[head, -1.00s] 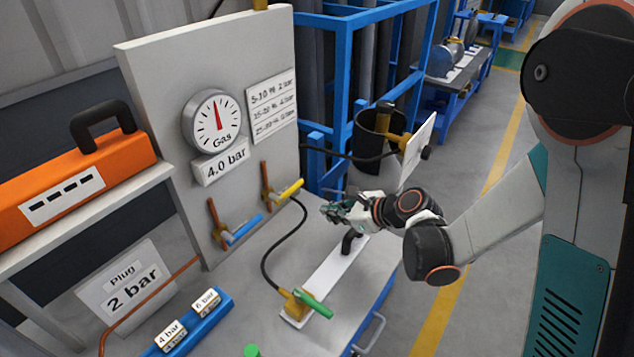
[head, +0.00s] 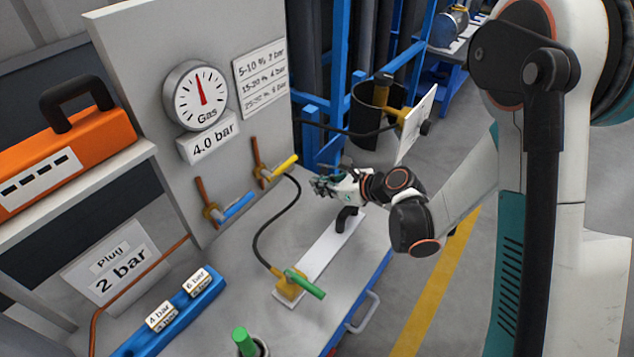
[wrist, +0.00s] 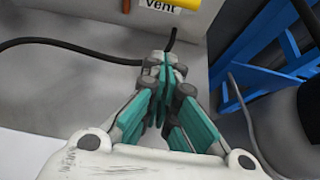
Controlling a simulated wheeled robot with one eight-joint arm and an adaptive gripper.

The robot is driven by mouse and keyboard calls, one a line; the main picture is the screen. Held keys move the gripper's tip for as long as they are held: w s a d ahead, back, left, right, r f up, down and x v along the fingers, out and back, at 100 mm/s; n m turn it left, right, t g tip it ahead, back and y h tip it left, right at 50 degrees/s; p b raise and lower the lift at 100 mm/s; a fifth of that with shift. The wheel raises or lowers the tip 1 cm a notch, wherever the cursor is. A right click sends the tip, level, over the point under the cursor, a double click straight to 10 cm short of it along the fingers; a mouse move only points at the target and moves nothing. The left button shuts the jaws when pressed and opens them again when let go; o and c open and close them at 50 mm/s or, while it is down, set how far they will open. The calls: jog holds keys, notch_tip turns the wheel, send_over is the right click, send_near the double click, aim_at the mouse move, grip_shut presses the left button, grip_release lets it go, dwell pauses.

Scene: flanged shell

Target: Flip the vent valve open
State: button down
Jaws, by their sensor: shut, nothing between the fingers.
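The vent valve is the brass valve with the yellow lever (head: 284,167) on the right part of the grey panel. Its lever sticks out to the right, tilted slightly up. In the wrist view, the yellow lever (wrist: 183,3) shows only at the top edge, by a white "Vent" label (wrist: 160,5). My gripper (head: 317,185) is to the right of the lever and slightly lower in the head view, apart from it. In the wrist view, the teal fingers of my gripper (wrist: 163,75) are together and empty, pointing toward the panel below the label.
A blue-levered valve (head: 236,206) is left of the vent valve. The gauge (head: 198,96) reads above a "4.0 bar" plate. A black hose (head: 262,232) runs down to a green-handled valve (head: 305,284) on the bench. Blue frame posts (head: 340,95) stand right of the panel.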

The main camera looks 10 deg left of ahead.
jog(key=b+x, duration=0.2)
jog(key=x, duration=0.6)
jog(key=shift+f, duration=0.1)
jog(key=r, duration=0.2)
jog(key=shift+a+r, duration=0.25)
jog(key=shift+r, duration=0.15)
jog(key=shift+w+a+r, duration=0.15)
jog(key=shift+w+r, duration=0.05)
jog(key=shift+r, duration=0.45)
jog(key=shift+w, duration=0.1)
